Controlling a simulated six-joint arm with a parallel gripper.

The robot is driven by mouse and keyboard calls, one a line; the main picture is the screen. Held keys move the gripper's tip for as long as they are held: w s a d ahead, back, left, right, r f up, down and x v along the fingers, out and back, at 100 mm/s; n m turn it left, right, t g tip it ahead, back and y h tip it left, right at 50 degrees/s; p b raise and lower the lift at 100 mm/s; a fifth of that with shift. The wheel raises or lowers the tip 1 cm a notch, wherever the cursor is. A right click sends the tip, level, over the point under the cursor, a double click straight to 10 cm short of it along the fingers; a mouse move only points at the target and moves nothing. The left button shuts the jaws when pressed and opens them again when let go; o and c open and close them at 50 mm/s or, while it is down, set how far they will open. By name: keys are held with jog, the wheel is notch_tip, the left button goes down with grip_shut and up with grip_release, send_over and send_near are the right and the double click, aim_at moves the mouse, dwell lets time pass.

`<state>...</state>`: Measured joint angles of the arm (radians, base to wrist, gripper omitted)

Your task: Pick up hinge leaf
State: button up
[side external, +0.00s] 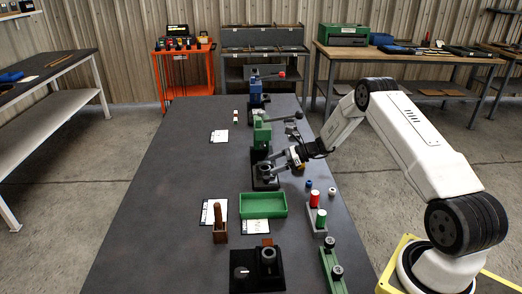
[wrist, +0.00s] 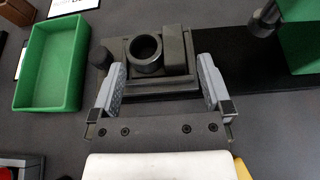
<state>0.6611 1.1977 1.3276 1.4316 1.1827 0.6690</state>
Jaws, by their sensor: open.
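My gripper (side external: 274,162) is at the black fixture (side external: 262,184) at the foot of the green press in the side view. In the wrist view my gripper (wrist: 162,82) is open, with one grey finger on each side of the fixture's dark block (wrist: 178,52). Nothing is clearly clamped between the fingers. I cannot pick out the hinge leaf for certain; it may be among the dark parts between the fingers.
A green tray (side external: 263,205) lies in front of the fixture and also shows in the wrist view (wrist: 28,62). The green press (side external: 262,131) stands just behind. Red and green cylinders (side external: 314,199) stand to the right. The table's left side is mostly clear.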

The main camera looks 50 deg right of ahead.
jog(key=shift+w+a+f, duration=0.15)
jog(key=shift+w+a, duration=0.1)
jog(key=shift+a, duration=0.05)
jog(key=c, duration=1.3)
jog(key=shift+r, duration=0.2)
jog(key=shift+r, duration=0.9)
grip_shut()
jog(key=s+a+r, duration=0.4)
jog(key=s+r, duration=0.6)
jog(key=s, duration=0.3)
jog(key=shift+s+r, duration=0.2)
jog(key=shift+r, duration=0.2)
jog(key=shift+w+a, duration=0.1)
jog(key=shift+a, duration=0.05)
